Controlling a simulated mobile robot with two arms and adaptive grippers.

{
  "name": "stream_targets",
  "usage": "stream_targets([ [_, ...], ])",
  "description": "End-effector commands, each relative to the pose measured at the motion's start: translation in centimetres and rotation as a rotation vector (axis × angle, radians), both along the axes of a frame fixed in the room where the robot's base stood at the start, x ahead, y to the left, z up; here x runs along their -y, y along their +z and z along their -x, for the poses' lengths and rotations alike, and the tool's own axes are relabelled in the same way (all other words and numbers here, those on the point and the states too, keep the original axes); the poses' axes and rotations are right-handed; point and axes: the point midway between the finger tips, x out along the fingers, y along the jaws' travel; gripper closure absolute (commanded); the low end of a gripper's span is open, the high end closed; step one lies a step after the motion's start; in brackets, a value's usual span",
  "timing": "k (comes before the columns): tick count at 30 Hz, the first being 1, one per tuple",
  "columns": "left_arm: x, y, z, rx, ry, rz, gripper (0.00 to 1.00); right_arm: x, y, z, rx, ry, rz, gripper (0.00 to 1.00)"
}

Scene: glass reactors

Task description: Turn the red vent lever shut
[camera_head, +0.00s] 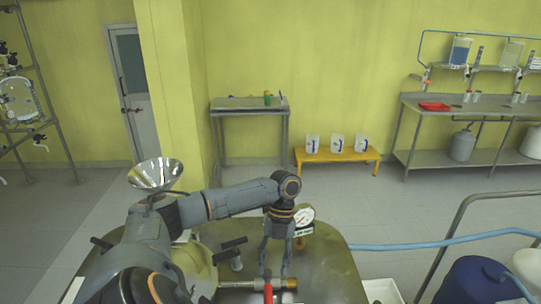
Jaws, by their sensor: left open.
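The red vent lever (268,293) shows at the bottom edge of the head view, beside a horizontal metal pipe with a brass-coloured end (290,284). Its lower part is cut off by the picture edge. My left gripper (274,274) points down over the pipe just above the lever, with its two fingers apart and nothing seen between them. I cannot tell whether a finger touches the lever or the pipe. My right gripper is not in view.
A round pressure gauge (304,216) stands close right of my left gripper on the metal vessel top (335,270). Black handles (233,243) and a steel funnel (155,173) are to the left. A blue hose (400,246) runs off right, near a metal rail (450,236).

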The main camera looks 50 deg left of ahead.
Motion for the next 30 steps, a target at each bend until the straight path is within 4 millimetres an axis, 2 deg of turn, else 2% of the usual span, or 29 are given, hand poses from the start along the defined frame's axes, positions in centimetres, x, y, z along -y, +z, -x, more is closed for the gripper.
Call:
stream_targets([
  [3, -0.5, 1.8, -0.7, 0.002, -0.001, 0.0, 0.54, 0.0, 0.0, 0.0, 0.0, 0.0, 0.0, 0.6],
  [9, -0.8, 3.0, -1.1, -0.001, -0.001, 0.0, 0.54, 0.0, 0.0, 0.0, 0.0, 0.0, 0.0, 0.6],
  [30, -0.8, 3.1, -1.1, -0.001, -0.002, -0.001, 0.54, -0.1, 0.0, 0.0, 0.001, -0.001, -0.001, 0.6],
])
